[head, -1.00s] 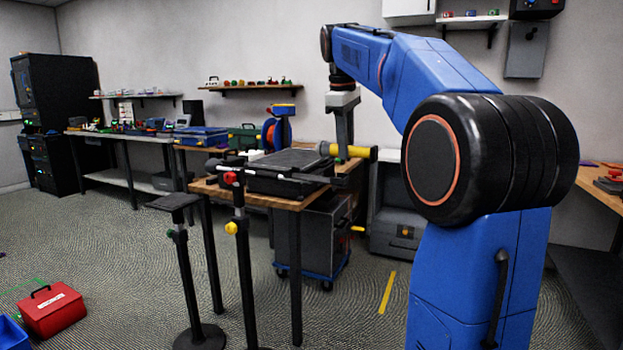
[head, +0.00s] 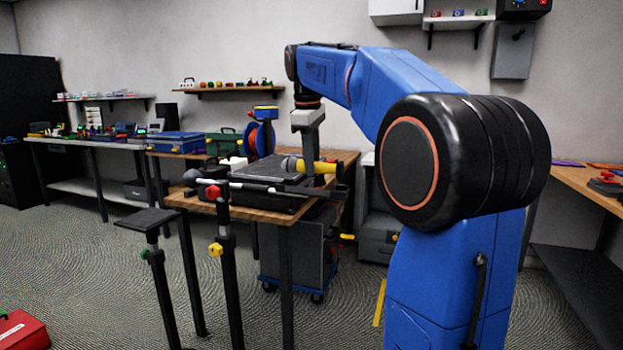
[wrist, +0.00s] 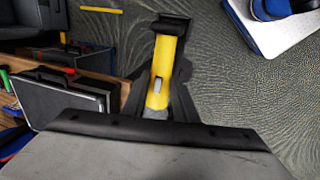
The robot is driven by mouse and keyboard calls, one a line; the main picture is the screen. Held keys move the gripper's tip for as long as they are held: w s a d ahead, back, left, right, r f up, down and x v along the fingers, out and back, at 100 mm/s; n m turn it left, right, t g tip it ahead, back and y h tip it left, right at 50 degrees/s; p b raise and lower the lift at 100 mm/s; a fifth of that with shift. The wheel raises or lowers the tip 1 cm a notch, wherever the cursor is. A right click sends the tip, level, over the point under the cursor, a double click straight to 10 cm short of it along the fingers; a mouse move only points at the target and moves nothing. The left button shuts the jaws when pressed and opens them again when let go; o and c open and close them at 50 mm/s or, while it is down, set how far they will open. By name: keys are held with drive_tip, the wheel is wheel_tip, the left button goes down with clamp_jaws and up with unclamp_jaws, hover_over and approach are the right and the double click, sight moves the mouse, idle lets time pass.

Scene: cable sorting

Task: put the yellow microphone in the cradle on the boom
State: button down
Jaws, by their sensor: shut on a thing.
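The yellow microphone (head: 325,167) is held between the jaws of my gripper (head: 308,163), lying roughly level above the table, its grey head (head: 291,164) to the left. In the wrist view its yellow body (wrist: 163,75) runs between my dark fingers. The boom (head: 265,187) is a thin, nearly level bar on a black stand (head: 228,280) with a red knob (head: 212,192) at the joint. It crosses in front of the table, below and nearer than the microphone. Dark fittings at the boom's right end (head: 340,190) may include the cradle; its shape is unclear.
A black case (head: 270,172) lies on the wooden table (head: 285,216) behind the boom. A second short stand with a flat top (head: 147,219) stands at left. A blue cable reel (head: 260,138) is behind the case. A grey wheeled cabinet (head: 295,250) is under the table.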

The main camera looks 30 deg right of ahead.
drive_tip(key=shift+f, duration=2.2)
drive_tip(key=shift+f, duration=0.1)
drive_tip(key=c, duration=1.4)
unclamp_jaws()
wheel_tip(320, 180, up, 12)
drive_tip(key=s+a, duration=0.1)
drive_tip(key=shift+s+a, duration=0.2)
drive_tip(key=shift+a, duration=0.2)
drive_tip(key=s+a+f+m+t, duration=0.1)
drive_tip(key=s+a+f, duration=0.3)
drive_tip(key=s+f, duration=0.5)
drive_tip(key=s+a+f+m+t+y, duration=0.1)
drive_tip(key=s+a+f+m, duration=0.3)
drive_tip(key=s+f, duration=0.6)
drive_tip(key=s+a+f+m+t, duration=0.1)
drive_tip(key=s+a+f, duration=0.5)
drive_tip(key=f, duration=1.2)
drive_tip(key=s+m, duration=0.1)
drive_tip(key=s, duration=0.3)
drive_tip(key=shift+f+m+y, duration=0.15)
drive_tip(key=shift+m+y, duration=0.15)
drive_tip(key=shift+y, duration=0.1)
